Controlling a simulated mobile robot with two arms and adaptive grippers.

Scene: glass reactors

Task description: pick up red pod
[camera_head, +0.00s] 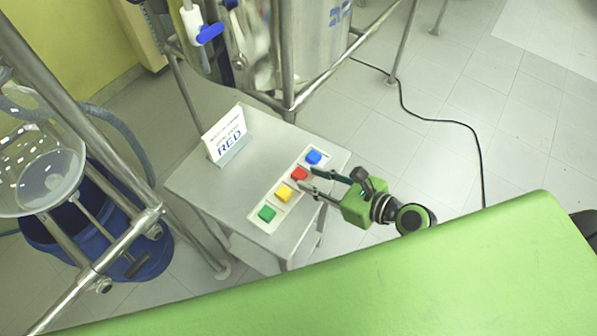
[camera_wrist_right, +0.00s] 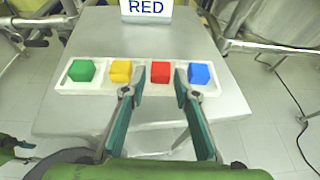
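The red pod (camera_head: 299,174) is a small red cube in a white tray (camera_head: 262,227) on a metal table. In the right wrist view the red pod (camera_wrist_right: 160,72) sits between the blue pod (camera_wrist_right: 199,73) and the yellow pod (camera_wrist_right: 120,71), with the green pod (camera_wrist_right: 81,70) at the far left. My right gripper (camera_head: 307,180) is open and empty. In the right wrist view its two fingertips (camera_wrist_right: 158,80) are spread on either side of the red pod's line, close to the tray; I cannot tell if they touch anything.
A sign reading RED (camera_head: 226,136) stands on the metal table (camera_head: 203,183) behind the tray. A steel frame with glass and metal vessels rises behind it. A blue bin (camera_head: 95,235) stands at the left. A black cable (camera_head: 440,121) lies on the tiled floor at right.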

